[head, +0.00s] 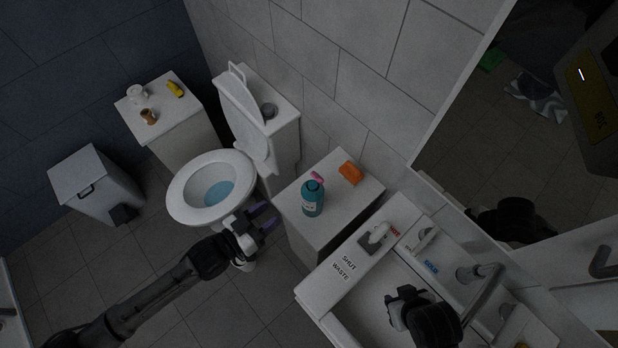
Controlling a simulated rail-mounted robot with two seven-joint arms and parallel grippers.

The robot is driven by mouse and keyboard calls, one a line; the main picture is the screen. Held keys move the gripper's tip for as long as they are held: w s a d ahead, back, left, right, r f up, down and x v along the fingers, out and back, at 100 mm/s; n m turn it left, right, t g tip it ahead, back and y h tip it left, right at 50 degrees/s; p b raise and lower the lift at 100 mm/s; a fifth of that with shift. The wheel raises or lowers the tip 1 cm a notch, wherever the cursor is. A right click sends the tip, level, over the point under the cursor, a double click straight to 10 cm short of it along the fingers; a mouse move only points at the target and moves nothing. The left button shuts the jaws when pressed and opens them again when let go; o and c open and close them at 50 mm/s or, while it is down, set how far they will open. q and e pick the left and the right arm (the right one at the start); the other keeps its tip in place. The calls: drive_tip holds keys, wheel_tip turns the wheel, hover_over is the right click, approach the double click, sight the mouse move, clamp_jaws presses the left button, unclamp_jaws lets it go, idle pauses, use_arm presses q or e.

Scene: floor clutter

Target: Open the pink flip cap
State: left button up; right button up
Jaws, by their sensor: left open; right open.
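A teal bottle (312,199) with a pale label stands upright on a white cabinet (345,192) between the toilet and the sink. Its pink flip cap (317,177) is at the top; it is too small to tell whether it is open or shut. My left gripper (265,217) is open and empty, left of the bottle and apart from it, its fingers pointing toward the cabinet. My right gripper (403,297) is above the sink basin, right of and nearer than the bottle. It is open; its fingertips are hard to make out.
An orange block (351,173) lies behind the bottle on the cabinet. The toilet (178,188) stands open to the left. The sink (352,297) with a faucet (481,272) is at right. A bin (93,184) and another cabinet (165,104) stand further left.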

sight(317, 177)
use_arm(q)
drive_tip(key=shift+m+t+h, duration=0.3)
drive_tip(key=shift+m+h, duration=0.1)
drive_tip(key=shift+m, duration=0.1)
drive_tip(key=x, duration=0.4)
drive_tip(key=r+p+x, duration=0.1)
drive_tip(key=x, duration=0.3)
drive_tip(key=p+x, duration=0.1)
drive_tip(key=x, duration=0.3)
drive_tip(key=shift+w+d+r, duration=0.2)
drive_tip(key=shift+d, duration=0.05)
drive_tip(key=shift+w+d, duration=0.3)
drive_tip(key=shift+d, duration=0.05)
drive_tip(key=shift+w+d, duration=0.1)
drive_tip(key=shift+d, duration=0.05)
drive_tip(key=shift+c, duration=0.3)
drive_tip(key=c, duration=0.6)
drive_tip(key=shift+o, duration=0.2)
